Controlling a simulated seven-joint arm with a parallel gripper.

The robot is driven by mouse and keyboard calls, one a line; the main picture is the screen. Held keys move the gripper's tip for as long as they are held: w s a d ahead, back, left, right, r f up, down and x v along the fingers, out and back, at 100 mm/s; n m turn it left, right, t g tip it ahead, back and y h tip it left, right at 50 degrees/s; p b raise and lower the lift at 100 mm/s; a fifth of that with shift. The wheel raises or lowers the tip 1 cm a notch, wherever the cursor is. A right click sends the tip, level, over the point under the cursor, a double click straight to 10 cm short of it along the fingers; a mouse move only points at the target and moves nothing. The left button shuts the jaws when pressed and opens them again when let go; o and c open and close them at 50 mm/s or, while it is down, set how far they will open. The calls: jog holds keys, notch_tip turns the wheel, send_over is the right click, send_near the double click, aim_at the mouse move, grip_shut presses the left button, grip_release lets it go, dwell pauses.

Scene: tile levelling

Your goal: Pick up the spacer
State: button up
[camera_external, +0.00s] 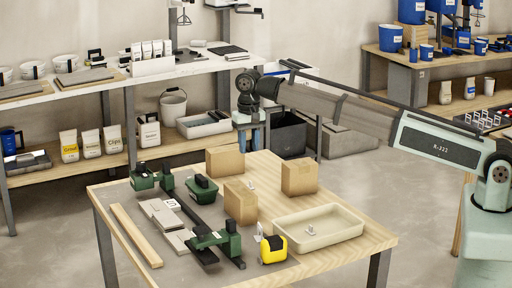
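No part is plainly marked as the spacer. Small pale pieces that could be it are one on the wooden table between the cardboard boxes (251,185), one inside the cream tray (310,229), and one beside the yellow tape measure (259,232). Their exact shapes are too small to tell.
Three cardboard boxes (299,178) stand around the table's middle and back. The cream tray (345,229) is at front right, by the tape measure (272,250). Green tools (216,241), grey tiles (160,214) and a wooden strip (136,235) lie at left. The right back corner is clear.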

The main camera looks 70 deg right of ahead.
aim_at(251, 184)
notch_tip(251, 184, down, 12)
jog(key=shift+s+r, duration=0.1)
jog(key=shift+s, duration=0.05)
dwell(0.6)
jog(key=shift+c, duration=0.2)
grip_shut()
